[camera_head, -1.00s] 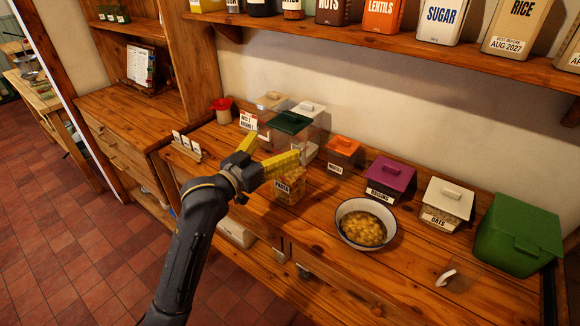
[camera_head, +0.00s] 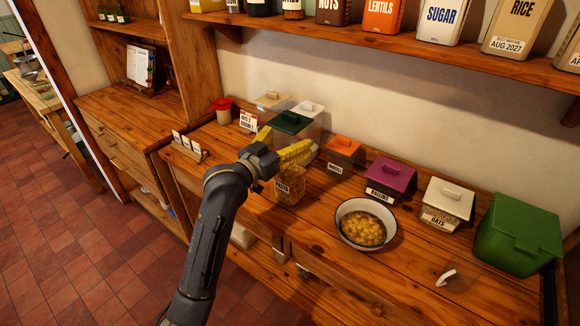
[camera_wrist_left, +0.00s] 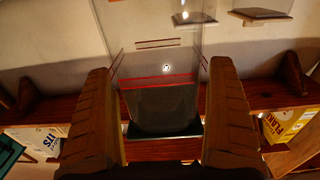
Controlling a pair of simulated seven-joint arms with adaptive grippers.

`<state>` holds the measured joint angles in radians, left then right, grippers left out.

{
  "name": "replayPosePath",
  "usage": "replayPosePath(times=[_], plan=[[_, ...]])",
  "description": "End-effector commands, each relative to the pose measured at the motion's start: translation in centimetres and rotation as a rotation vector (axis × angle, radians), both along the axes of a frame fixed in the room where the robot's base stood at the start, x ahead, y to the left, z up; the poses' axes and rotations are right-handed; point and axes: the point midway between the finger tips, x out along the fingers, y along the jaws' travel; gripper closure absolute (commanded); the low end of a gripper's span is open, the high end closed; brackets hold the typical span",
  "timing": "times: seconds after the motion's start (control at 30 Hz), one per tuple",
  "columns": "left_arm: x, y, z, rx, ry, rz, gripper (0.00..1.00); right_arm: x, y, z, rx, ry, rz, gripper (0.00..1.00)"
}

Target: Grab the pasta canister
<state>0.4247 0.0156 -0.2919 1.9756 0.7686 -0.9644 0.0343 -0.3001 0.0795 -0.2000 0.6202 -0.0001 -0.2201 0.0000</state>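The pasta canister (camera_head: 289,189) is a clear box of yellowish pasta with a PASTA label, on the wooden counter. My left gripper (camera_head: 279,141) is open, its yellow fingers spread above and behind the pasta canister; one finger covers its top. A clear canister with a dark green lid (camera_head: 290,122) stands just behind the fingers. In the left wrist view, my open fingers (camera_wrist_left: 165,105) frame a clear canister with red lines (camera_wrist_left: 160,70) and a dark lid. I cannot tell from that view whether the fingers touch anything. My right gripper is not in view.
A bowl of yellow pieces (camera_head: 362,227) stands right of the pasta canister. Orange-lidded (camera_head: 343,147), purple-lidded (camera_head: 391,177) and cream-lidded (camera_head: 447,203) boxes and a green bin (camera_head: 519,236) line the back. A shelf (camera_head: 420,58) runs above.

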Motion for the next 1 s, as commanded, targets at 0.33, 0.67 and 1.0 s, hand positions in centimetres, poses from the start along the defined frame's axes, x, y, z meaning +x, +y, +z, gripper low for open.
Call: replayPosePath(times=[0.33,0.67,1.0], plan=[[0.0,0.0,0.0,0.001,0.001,0.000,0.51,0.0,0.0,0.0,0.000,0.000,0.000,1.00],[0.0,0.0,0.1,-0.002,-0.002,0.000,0.74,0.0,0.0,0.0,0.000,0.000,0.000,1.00],[0.0,0.0,2.2,0.000,-0.007,-0.001,0.74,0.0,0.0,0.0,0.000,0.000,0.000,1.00]])
